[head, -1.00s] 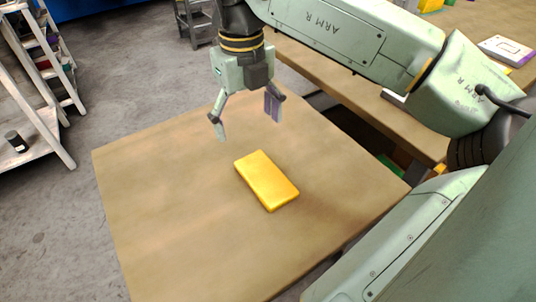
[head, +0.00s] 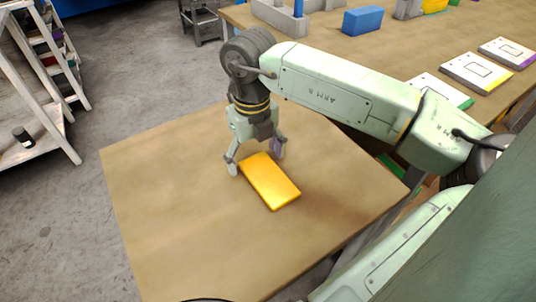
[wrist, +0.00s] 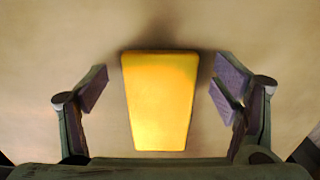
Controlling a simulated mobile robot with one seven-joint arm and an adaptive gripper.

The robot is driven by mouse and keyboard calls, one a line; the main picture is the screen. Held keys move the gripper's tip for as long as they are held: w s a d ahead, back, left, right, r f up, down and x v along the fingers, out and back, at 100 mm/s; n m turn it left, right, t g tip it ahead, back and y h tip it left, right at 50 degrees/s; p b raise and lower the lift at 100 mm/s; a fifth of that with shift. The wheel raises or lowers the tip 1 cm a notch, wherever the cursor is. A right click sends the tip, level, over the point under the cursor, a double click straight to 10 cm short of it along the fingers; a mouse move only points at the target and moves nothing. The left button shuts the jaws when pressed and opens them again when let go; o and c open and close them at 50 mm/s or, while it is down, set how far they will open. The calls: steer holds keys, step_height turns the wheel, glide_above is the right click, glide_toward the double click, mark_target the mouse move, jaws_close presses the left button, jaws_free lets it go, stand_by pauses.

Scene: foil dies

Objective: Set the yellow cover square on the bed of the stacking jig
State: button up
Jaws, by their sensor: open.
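The yellow cover (head: 271,184) lies flat on the tan table in the head view, set at a slant. My gripper (head: 256,164) is open and low over the far end of the cover, with one finger to each side of it. In the wrist view the cover (wrist: 160,100) lies between the two spread fingers of my gripper (wrist: 160,88), and bare tabletop shows between it and each finger. I cannot tell for sure which thing is the stacking jig; a grey frame with uprights (head: 283,17) stands on the far bench.
The tan table (head: 165,235) is otherwise clear around the cover. On the long bench behind (head: 395,50) are a blue block (head: 362,20) and several white plates, one with a purple edge (head: 507,52). A shelf rack (head: 40,85) stands at the left.

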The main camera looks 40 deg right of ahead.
steer(key=shift+c, duration=0.2)
steer(key=c, duration=1.3)
steer(key=shift+c, duration=0.2)
steer(key=shift+r, duration=0.15)
